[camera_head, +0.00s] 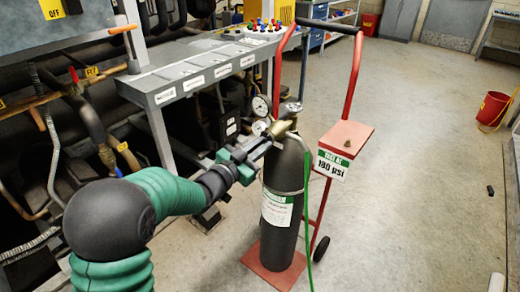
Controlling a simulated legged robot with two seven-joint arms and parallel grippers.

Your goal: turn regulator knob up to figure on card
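A dark gas cylinder (281,185) stands upright on a red hand truck (346,90). A brass regulator (279,129) sits at its top, with two round gauges (262,105) on its left side; their readings are too small to tell. A green and white card (332,165) hangs from the truck's red shelf and appears to read "180 psi". My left gripper (266,146) is at the regulator, its fingertips just below and left of the brass body. I cannot make out the knob or whether the fingers touch it. My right gripper is not in view.
A grey bench (190,73) with labelled panels stands behind on the left, with pipes beneath. A green hose (307,220) runs down the cylinder's right side. A red bucket (493,108) stands far right. The concrete floor right of the truck is mostly clear.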

